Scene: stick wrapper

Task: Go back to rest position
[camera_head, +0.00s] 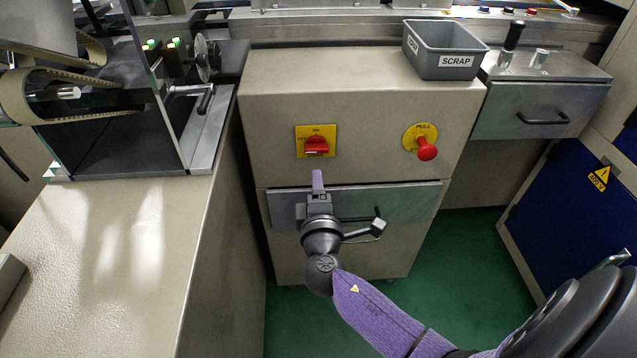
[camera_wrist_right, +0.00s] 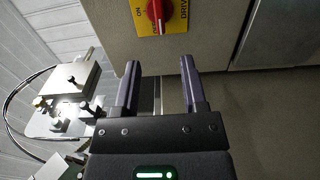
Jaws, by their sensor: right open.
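My right gripper (camera_head: 318,181) is in front of the beige machine cabinet (camera_head: 360,100), below the red rotary switch (camera_head: 316,146) on its yellow plate. In the right wrist view its two fingers (camera_wrist_right: 160,88) stand apart with nothing between them. The red switch (camera_wrist_right: 158,12) also shows there, beyond the fingertips and apart from them. My right arm reaches in from the lower right of the head view. My left gripper is not in view.
A red pull knob (camera_head: 427,152) sticks out at the cabinet's right. A grey SCRAP bin (camera_head: 445,50) stands on top. A drawer with a handle (camera_head: 420,200) lies behind my right wrist. A beige counter (camera_head: 110,240) is at the left, and a blue cabinet (camera_head: 570,200) at the right.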

